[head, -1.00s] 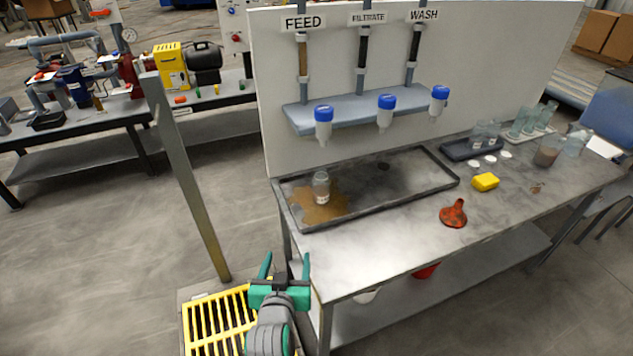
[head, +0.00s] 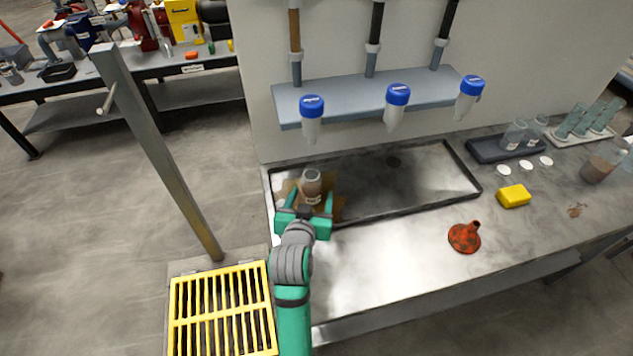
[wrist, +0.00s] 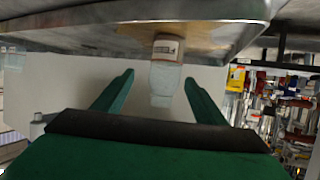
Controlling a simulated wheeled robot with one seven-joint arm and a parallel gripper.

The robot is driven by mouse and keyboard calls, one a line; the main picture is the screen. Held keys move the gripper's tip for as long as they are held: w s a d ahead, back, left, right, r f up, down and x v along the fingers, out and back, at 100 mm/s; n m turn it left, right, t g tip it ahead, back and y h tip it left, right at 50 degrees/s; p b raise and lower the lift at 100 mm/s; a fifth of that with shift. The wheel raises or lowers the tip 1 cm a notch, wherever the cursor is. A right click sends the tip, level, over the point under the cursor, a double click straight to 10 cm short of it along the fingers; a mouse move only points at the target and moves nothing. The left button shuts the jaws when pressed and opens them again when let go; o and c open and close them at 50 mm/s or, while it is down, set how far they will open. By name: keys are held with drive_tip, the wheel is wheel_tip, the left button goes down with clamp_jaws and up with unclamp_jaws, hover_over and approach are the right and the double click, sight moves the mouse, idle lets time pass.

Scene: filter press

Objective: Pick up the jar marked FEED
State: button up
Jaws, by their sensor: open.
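A clear glass jar (head: 311,184) with a small label stands upright in the dark-rimmed tray (head: 420,207), on a brown wet patch at its left end, below the leftmost blue-capped tap. My green gripper (head: 309,200) is open at the tray's near left corner, fingers pointing at the jar. In the wrist view, which is upside down, the jar (wrist: 165,70) appears between the two open fingers (wrist: 159,80), nearer the right one. I cannot tell whether the fingertips reach past it. Nothing is held.
A shelf (head: 360,97) with three blue-capped taps overhangs the tray's back. An orange funnel (head: 464,237), a yellow sponge (head: 514,196) and more glassware lie to the right. A metal post (head: 155,150) and yellow floor grating (head: 222,310) are at left.

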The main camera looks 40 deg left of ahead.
sight(310, 192)
drive_tip(key=shift+w+a+f, duration=0.4)
drive_tip(key=shift+a, duration=0.15)
drive_tip(key=shift+w+a+f, duration=0.1)
drive_tip(key=shift+a+f, duration=0.1)
drive_tip(key=shift+a, duration=0.2)
drive_tip(key=shift+x, duration=2.45)
drive_tip(key=shift+c, duration=0.6)
drive_tip(key=c, duration=1.2)
drive_tip(key=shift+r, duration=0.15)
